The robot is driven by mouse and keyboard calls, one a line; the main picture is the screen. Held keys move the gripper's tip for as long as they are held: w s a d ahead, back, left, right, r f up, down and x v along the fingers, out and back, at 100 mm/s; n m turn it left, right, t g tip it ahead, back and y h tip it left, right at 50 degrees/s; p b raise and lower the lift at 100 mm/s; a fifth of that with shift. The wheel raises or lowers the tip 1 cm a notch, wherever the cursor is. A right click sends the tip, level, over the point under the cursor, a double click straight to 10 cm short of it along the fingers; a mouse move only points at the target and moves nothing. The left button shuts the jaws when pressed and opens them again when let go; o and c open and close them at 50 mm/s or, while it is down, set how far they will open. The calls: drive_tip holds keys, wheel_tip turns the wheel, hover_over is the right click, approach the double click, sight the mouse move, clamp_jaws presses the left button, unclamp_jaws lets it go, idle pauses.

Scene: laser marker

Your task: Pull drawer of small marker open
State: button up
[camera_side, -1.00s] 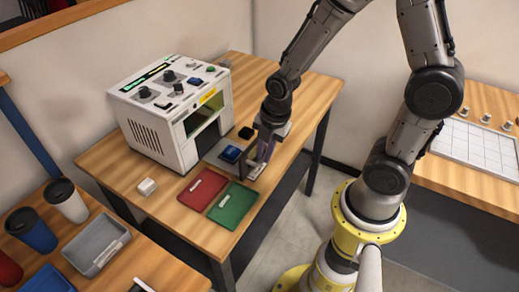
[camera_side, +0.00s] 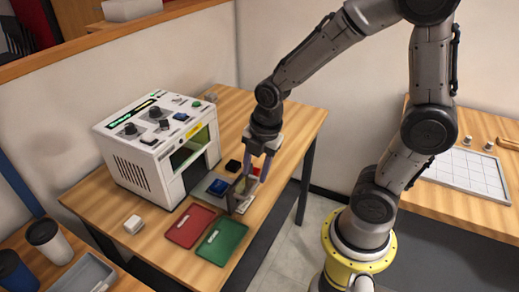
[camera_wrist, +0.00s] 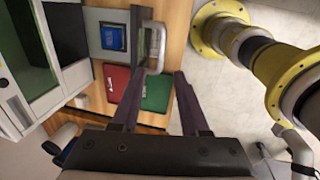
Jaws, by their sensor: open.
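The small marker (camera_side: 150,165) is a white box with knobs on top and a dark front opening. Its grey drawer (camera_side: 205,196) sticks out of the opening, with a blue block (camera_side: 218,187) on it; the block also shows in the wrist view (camera_wrist: 112,37). A pale loop handle (camera_wrist: 157,50) stands on the drawer's front panel (camera_wrist: 138,35). My gripper (camera_wrist: 159,75) is open, its two dark fingers spread apart on either side of the handle's line. In the side view my gripper (camera_side: 256,175) is above the drawer's front end. Whether the fingers touch the handle cannot be told.
The wooden table (camera_side: 295,125) is clear at the back right.

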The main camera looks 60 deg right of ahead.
wheel_tip(320, 180, up, 8)
drive_tip(key=s, duration=0.1)
drive_tip(key=shift+s+f, duration=0.15)
drive_tip(key=s+r+m+t, duration=0.3)
drive_tip(key=s+m, duration=0.6)
drive_tip(key=m, duration=0.9)
wheel_tip(320, 180, up, 2)
drive_tip(key=shift+s+a+r+t, duration=0.1)
drive_tip(key=shift+s+a+t, duration=0.25)
drive_tip(key=shift+a, duration=0.1)
